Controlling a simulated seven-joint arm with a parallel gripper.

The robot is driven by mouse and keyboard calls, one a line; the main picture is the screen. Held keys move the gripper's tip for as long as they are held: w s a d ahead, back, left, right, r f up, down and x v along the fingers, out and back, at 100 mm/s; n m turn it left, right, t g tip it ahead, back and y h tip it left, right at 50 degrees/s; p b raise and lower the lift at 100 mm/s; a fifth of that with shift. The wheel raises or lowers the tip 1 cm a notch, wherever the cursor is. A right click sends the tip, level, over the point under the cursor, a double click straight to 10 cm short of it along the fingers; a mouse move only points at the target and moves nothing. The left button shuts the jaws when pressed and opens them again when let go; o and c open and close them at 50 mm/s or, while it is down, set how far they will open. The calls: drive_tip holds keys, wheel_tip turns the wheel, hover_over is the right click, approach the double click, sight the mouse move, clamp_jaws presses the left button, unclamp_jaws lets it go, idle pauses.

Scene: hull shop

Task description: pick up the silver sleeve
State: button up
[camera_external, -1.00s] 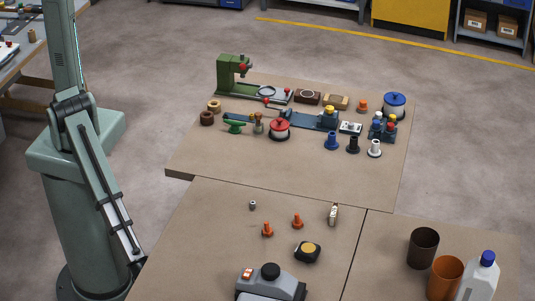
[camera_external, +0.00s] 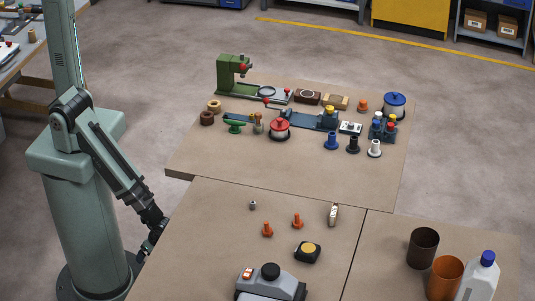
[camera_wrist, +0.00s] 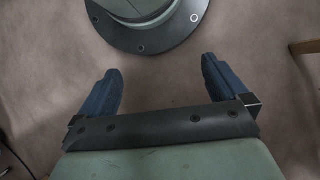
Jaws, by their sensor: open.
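The silver sleeve (camera_external: 252,205) is a small grey metal cylinder standing on the front brown tabletop in the external view, left of two orange pieces. It does not show in the wrist view. My gripper (camera_wrist: 158,90) shows in the wrist view as two blue fingers, wide apart with nothing between them. Beyond them are the floor and the round dark flange of my base. In the external view my wrist hangs low at the left edge of the table, well left of the sleeve. The fingertips cannot be made out there.
Two orange pieces (camera_external: 267,230) (camera_external: 297,220), a black box with a yellow top (camera_external: 307,252) and a grey machine (camera_external: 270,284) stand near the sleeve. Cups (camera_external: 422,248) and a white bottle (camera_external: 480,277) stand at right. The rear board (camera_external: 200,165) is crowded. Tabletop left of the sleeve is bare.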

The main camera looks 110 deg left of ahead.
drive_tip(key=s+a+r+n+g+h, duration=0.1)
drive_tip(key=s+a+r+n, duration=0.1)
drive_tip(key=s, duration=0.3)
drive_tip(key=shift+s+a+r+n, duration=0.15)
drive_tip(key=shift+a+r+n, duration=0.2)
drive_tip(key=shift+n, duration=0.55)
drive_tip(key=shift+f, duration=0.1)
drive_tip(key=c, duration=1)
drive_tip(key=shift+o, duration=0.2)
